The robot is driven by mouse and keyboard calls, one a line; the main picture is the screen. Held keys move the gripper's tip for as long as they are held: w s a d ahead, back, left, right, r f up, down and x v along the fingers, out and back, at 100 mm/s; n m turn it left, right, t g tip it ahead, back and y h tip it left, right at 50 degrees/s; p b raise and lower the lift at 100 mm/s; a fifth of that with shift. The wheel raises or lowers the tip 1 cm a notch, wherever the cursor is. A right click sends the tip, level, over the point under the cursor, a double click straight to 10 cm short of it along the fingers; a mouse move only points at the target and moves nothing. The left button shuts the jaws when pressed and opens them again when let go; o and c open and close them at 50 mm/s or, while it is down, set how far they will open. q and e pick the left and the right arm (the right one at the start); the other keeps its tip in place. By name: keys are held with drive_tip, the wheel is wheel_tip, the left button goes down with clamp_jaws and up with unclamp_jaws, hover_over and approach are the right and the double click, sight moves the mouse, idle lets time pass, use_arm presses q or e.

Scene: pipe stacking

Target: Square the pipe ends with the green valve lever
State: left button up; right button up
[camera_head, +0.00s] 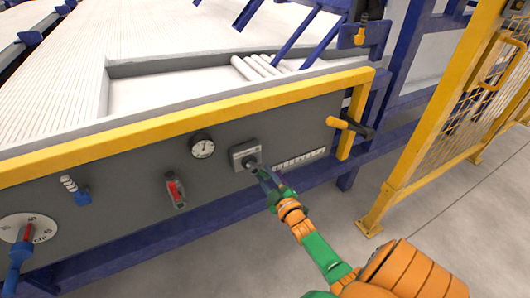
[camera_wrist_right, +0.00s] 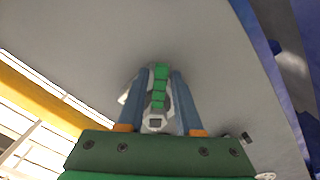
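My right gripper (camera_head: 264,182) reaches up from the lower right to the grey panel, close to a square grey valve plate (camera_head: 246,155) with a dark round hub. In the right wrist view, its two blue-grey fingers (camera_wrist_right: 162,78) stand on either side of a narrow green lever (camera_wrist_right: 160,88). Pale gaps show between the lever and the fingers, so the gripper looks open around it. A light grey body lies behind the lever. Several white pipes (camera_head: 262,67) lie side by side in the trough at the back, their ends roughly staggered. My left gripper is not in view.
A yellow mesh fence (camera_head: 455,125) stands right; floor between is clear.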

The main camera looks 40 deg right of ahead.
drive_tip(key=shift+o, duration=0.5)
drive_tip(key=shift+s+r, duration=0.1)
use_arm(q)
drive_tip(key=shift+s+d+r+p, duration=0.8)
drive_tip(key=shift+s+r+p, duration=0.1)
drive_tip(key=shift+p, duration=0.1)
use_arm(e)
drive_tip(key=v, duration=0.7)
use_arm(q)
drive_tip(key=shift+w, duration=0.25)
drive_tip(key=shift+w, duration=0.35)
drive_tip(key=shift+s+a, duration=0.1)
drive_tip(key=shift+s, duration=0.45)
